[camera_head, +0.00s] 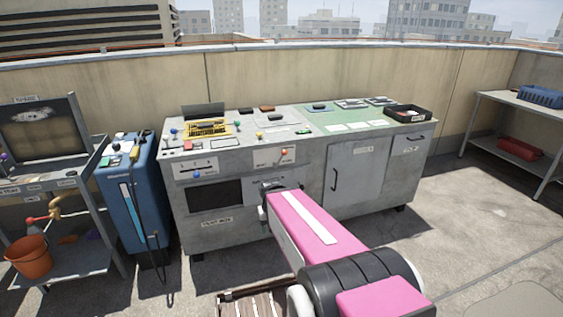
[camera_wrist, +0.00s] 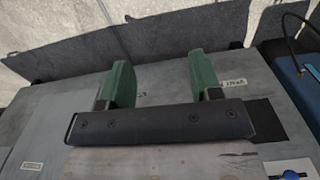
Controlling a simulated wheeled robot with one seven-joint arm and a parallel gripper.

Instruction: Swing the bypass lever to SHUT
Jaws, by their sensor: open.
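A small white plate (camera_head: 272,159) on the upper front of the grey bench carries a lever with a red knob (camera_head: 284,153). It looks like the bypass lever; its lettering is too small to read surely. The knob sits right of the plate's middle. My gripper (camera_wrist: 162,80) has two green fingers, wide apart with nothing between them, facing the bench front. In the head view my pink arm reaches to the bench front just below the plate and hides most of the gripper. The wrist view does not show the red knob.
A second plate with a blue knob (camera_head: 196,173) is left of the lever, above a dark opening (camera_head: 215,194). A blue cabinet (camera_head: 130,195) with a hose stands left of the bench. A wooden pallet (camera_head: 255,303) lies on the floor in front. Open floor lies to the right.

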